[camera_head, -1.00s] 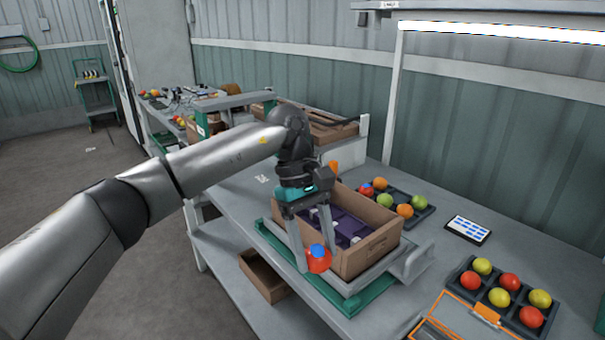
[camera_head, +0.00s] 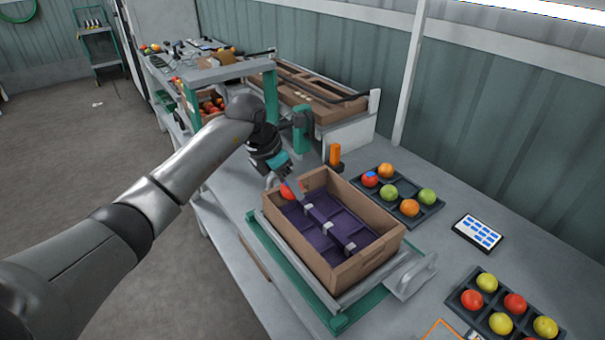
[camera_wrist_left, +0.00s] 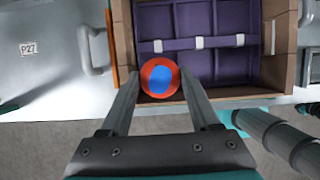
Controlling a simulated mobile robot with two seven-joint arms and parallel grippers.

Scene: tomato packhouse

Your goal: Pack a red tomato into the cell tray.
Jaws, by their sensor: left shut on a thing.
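My left gripper (camera_head: 285,187) is shut on a red tomato (camera_head: 288,193) with a blue patch. It holds the tomato at the left corner of an open cardboard box (camera_head: 374,262). The purple cell tray (camera_head: 308,232) lies inside the box; its cells that show are empty, with small pale clips along a divider. In the left wrist view the tomato (camera_wrist_left: 160,77) sits between the two fingers, overlapping the near box edge and a corner cell of the tray (camera_wrist_left: 196,65). The exact height above the tray is unclear. My right gripper is out of view.
The box stands on a green and grey frame (camera_head: 296,287) with a handle. Behind it are an orange cylinder (camera_head: 335,154) and a dark tray (camera_head: 432,208) of mixed fruit. Another fruit tray (camera_head: 466,287) and a flat panel (camera_head: 478,233) lie to the right.

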